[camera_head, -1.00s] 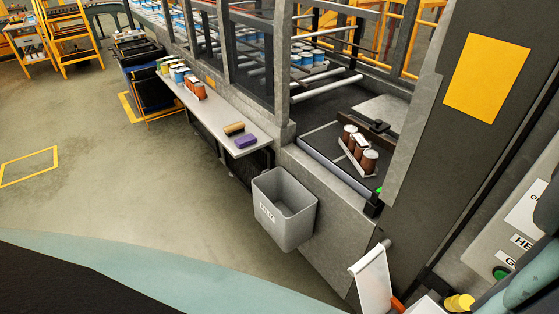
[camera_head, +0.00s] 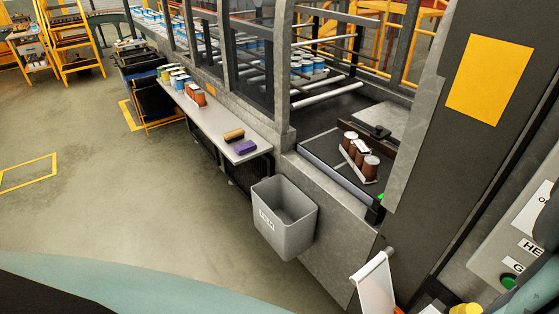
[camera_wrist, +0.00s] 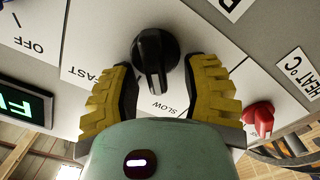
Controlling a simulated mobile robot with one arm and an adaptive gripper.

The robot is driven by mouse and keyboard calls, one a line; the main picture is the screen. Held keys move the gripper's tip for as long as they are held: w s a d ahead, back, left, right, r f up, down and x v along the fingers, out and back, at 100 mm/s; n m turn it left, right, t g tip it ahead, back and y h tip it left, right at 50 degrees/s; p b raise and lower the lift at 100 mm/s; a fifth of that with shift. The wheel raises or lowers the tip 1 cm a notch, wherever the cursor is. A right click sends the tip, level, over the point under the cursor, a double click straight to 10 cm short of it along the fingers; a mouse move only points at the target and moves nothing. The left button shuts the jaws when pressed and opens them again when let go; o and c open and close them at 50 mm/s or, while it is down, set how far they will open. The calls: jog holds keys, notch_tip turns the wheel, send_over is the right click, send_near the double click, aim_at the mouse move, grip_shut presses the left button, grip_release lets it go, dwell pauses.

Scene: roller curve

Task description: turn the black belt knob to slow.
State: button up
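The black belt knob (camera_wrist: 155,58) sits on the white control panel in the wrist view. Its raised bar points down in the picture, between the printed FAST label (camera_wrist: 88,75) on the left and the SLOW label (camera_wrist: 172,108) below right. My gripper (camera_wrist: 162,72) is open, with one yellow-and-black finger on each side of the knob. The right finger is close to the knob; a small gap shows at the left finger. I cannot tell whether either touches. In the head view the knob is not visible; only part of the panel (camera_head: 515,235) shows at the right edge.
In the wrist view a red knob (camera_wrist: 258,118) lies just right of the right finger, and a lit green display (camera_wrist: 25,103) is at left. In the head view a grey bin (camera_head: 284,218) hangs by the conveyor frame, below a tray of brown jars (camera_head: 354,170).

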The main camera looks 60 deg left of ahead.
jog(key=s, duration=1.2)
jog(key=shift+d, duration=0.15)
dwell(0.3)
